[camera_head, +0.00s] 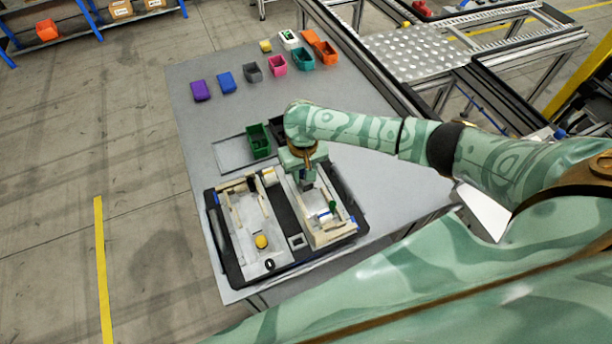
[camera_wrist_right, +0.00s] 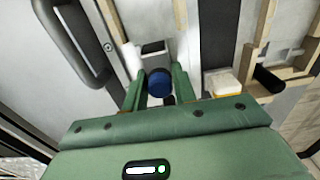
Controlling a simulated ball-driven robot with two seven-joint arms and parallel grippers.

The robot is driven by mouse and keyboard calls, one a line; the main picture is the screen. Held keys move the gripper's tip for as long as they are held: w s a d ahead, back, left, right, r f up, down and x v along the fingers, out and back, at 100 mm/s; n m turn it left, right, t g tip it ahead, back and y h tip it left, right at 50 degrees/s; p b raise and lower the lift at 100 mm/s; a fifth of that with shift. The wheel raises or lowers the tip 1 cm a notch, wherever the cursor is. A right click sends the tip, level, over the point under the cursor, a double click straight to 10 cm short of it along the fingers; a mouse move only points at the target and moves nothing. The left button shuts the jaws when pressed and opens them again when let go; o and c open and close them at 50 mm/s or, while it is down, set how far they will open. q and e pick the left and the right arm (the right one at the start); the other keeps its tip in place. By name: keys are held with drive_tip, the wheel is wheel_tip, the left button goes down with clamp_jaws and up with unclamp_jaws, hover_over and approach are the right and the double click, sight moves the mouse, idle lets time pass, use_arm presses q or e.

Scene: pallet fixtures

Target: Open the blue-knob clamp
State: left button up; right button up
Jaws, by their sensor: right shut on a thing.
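The blue knob (camera_wrist_right: 159,82) of the clamp sits between the two fingers of my right gripper (camera_wrist_right: 158,90) in the right wrist view. The fingers are shut on it, one on each side. A pale grey square plate (camera_wrist_right: 153,47) lies just beyond the knob. In the head view my right gripper (camera_head: 306,181) points down at the far part of the right-hand fixture (camera_head: 335,232) and hides the blue knob. Which way the clamp stands cannot be told. My left gripper is not in view.
The left-hand fixture (camera_head: 238,220) has a yellow knob (camera_head: 261,241). A green knob (camera_head: 332,207) stands near my right gripper. A black handle (camera_wrist_right: 72,38) and a white-yellow block (camera_wrist_right: 221,82) flank it. Several coloured bins, including a green one (camera_head: 258,141), stand farther back. The table's right part is clear.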

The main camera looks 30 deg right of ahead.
drive_tip(key=shift+w, duration=1.25)
drive_tip(key=o, duration=0.8)
drive_tip(key=shift+d, duration=0.1)
drive_tip(key=shift+c, duration=0.2)
drive_tip(key=shift+s, duration=0.1)
wheel_tip(320, 180, up, 8)
drive_tip(key=p, duration=1)
